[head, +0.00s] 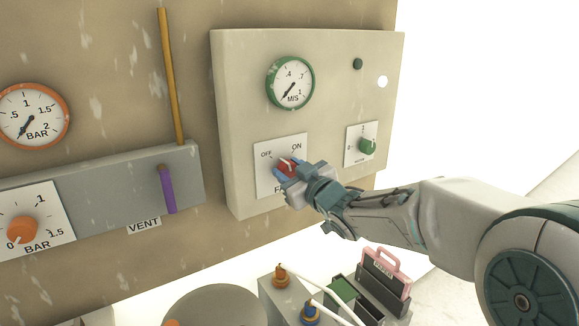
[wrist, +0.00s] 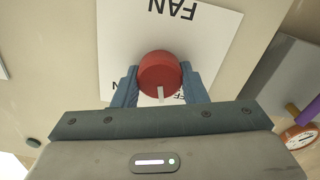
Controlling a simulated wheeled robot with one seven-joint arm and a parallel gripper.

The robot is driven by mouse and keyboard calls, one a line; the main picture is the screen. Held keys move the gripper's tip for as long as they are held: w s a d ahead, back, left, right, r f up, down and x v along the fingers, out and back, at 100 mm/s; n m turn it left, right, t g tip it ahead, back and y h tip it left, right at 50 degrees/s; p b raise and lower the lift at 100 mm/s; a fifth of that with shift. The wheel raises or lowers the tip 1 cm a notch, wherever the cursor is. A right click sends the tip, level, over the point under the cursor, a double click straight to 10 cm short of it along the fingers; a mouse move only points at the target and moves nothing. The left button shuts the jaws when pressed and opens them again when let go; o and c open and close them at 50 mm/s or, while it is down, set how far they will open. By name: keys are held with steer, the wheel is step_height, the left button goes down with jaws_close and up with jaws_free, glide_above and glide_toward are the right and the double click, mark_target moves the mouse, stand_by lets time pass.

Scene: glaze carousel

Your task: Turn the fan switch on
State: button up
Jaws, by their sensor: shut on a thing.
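The fan switch is a red round knob (head: 290,167) with a white pointer line, on a white plate (head: 263,180) marked OFF at upper left and ON at upper right. In the head view the pointer leans up and left, toward the OFF side. My gripper (head: 287,173) reaches in from the right and covers the lower part of the knob and some of the FAN label. In the wrist view the red knob (wrist: 157,68) sits between the two blue fingers of my gripper (wrist: 159,84), which are shut on it. The plate (wrist: 212,45) appears upside down there.
A green knob (head: 367,146) is right of the fan plate. A green-rimmed M/S gauge (head: 290,83) is above, its needle at lower left. A dark green lamp (head: 357,63) is at upper right. Left are a purple vent lever (head: 167,190) and orange knob (head: 22,229).

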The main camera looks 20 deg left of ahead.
steer(key=m+p, duration=0.1)
steer(key=m, duration=0.2)
steer(key=m+p, duration=0.2)
steer(key=m, duration=0.1)
steer(key=shift+w+d+r+m, duration=0.1)
steer(key=shift+r+m, duration=0.05)
steer(key=shift+m, duration=0.15)
steer(key=m+p, duration=0.2)
steer(key=m, duration=0.3)
steer(key=shift+m+p, duration=0.3)
steer(key=shift+p, duration=0.1)
steer(key=o, duration=1)
steer(key=shift+c, duration=0.2)
steer(key=shift+f, duration=0.2)
steer(key=v, duration=1.3)
steer(key=shift+s+d+b, duration=0.25)
steer(key=shift+s+b, duration=0.05)
steer(key=shift+b, duration=0.05)
